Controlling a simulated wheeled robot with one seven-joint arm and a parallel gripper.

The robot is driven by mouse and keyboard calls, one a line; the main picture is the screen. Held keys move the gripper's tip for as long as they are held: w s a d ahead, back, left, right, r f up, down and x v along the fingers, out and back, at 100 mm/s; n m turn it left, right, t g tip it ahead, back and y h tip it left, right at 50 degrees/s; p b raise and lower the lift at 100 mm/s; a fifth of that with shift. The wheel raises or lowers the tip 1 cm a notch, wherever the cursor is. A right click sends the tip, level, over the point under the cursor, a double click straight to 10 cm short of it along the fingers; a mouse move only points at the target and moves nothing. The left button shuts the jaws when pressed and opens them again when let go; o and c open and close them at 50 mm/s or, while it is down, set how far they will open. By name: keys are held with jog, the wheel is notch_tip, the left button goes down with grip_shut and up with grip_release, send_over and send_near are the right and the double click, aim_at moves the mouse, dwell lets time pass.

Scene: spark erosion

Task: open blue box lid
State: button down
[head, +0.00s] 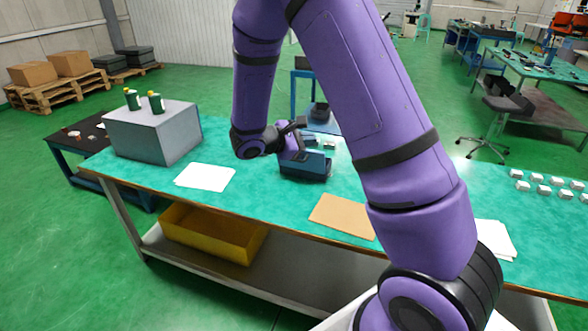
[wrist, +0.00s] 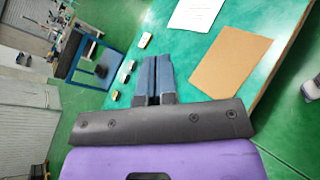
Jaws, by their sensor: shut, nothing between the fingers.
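The blue box (head: 306,169), dark blue, sits on the green bench top, near the middle in the head view. My gripper (head: 303,155) is right at the box, reaching over it from the left. The picture does not settle whether they touch, and the lid's position is unclear. In the wrist view my gripper (wrist: 153,58) shows two blue-grey fingers side by side, shut, with nothing held. The box cannot be made out in the wrist view.
A brown sheet (head: 342,215) lies in front, with white paper (head: 205,177) to the left. A grey block (head: 152,133) with green bottles stands at the left end. Small pale blocks (head: 550,187) line the right end. A yellow bin (head: 212,232) is below.

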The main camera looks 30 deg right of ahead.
jog(key=w+a+f+n+t, duration=0.1)
jog(key=w+f+n+t, duration=0.2)
jog(key=f, duration=0.5)
jog(key=w+a+f+n+t, duration=0.2)
jog(key=f+n+t, duration=0.3)
jog(key=f, duration=0.3)
jog(key=w+a+f+n+t, duration=0.1)
jog(key=w+f+n+t, duration=0.2)
jog(key=f, duration=0.5)
jog(key=shift+w+a+f+n+t, duration=0.15)
jog(key=shift+n+t, duration=0.1)
jog(key=shift+n, duration=0.4)
jog(key=shift+w+f+n+t, duration=0.15)
jog(key=shift+n+t, duration=0.1)
jog(key=shift+n, duration=0.4)
jog(key=x, duration=0.9)
jog(key=shift+w+d+r, duration=0.5)
jog(key=shift+d+r, duration=0.2)
jog(key=shift+r, duration=0.05)
jog(key=shift+w+d+r, duration=0.55)
jog(key=shift+d+r, duration=0.15)
jog(key=shift+w+d+r+g+y, duration=0.2)
jog(key=shift+w+d+r+y, duration=0.1)
jog(key=shift+r, duration=0.2)
jog(key=shift+w+d+r+g+y, duration=0.2)
jog(key=shift+d+r, duration=0.15)
jog(key=shift+r, duration=0.15)
jog(key=shift+a, duration=0.1)
